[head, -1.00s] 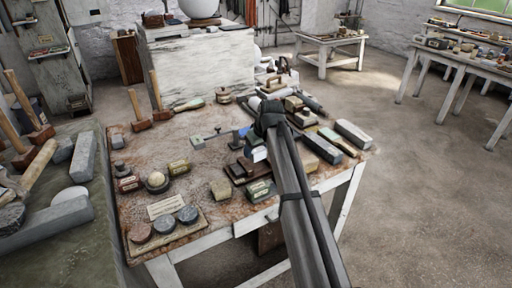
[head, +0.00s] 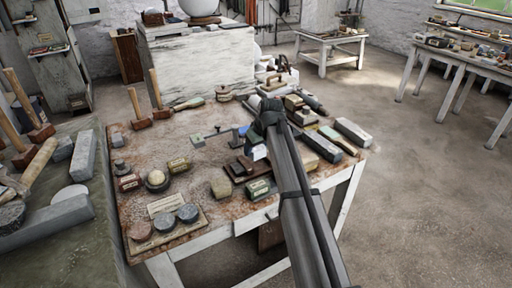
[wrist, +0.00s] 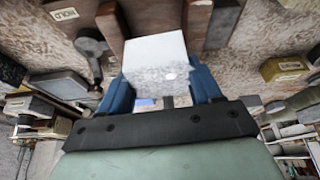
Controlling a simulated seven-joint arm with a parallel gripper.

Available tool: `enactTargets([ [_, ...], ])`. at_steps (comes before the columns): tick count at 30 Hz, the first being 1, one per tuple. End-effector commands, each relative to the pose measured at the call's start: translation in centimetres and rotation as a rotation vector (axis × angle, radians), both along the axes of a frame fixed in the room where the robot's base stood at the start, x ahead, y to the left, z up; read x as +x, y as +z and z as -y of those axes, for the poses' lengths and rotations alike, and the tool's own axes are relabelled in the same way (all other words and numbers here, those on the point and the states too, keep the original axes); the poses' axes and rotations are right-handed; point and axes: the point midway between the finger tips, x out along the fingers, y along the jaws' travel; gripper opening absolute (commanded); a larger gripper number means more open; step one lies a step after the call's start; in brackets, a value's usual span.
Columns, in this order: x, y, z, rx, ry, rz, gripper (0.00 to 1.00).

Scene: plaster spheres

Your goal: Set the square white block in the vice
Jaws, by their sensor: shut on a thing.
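My gripper (wrist: 163,92) is shut on the square white block (wrist: 155,52), with a blue finger on each side of it in the wrist view. In the head view the white block (head: 258,153) shows below the dark wrist, partly hidden by my arm. What looks like the vice is a low brown wooden piece (head: 238,169), just left of and below the block. In the wrist view its two brown bars (wrist: 112,32) lie beyond the block, one to each side. I cannot tell the block's height above them.
A green labelled box (head: 258,189) and a tan block (head: 221,188) stand near the vice. Grey stone bars (head: 321,148) lie right of my arm. A board with round stones (head: 165,227) lies at front left. The table's middle left has some bare room.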

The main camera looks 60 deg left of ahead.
Motion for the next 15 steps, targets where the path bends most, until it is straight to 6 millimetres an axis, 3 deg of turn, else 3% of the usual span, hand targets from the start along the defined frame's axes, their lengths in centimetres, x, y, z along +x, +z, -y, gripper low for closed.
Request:
enactTargets([
  [15, 0.00, -0.54, -0.01, 0.000, 0.000, 0.000, 0.19],
])
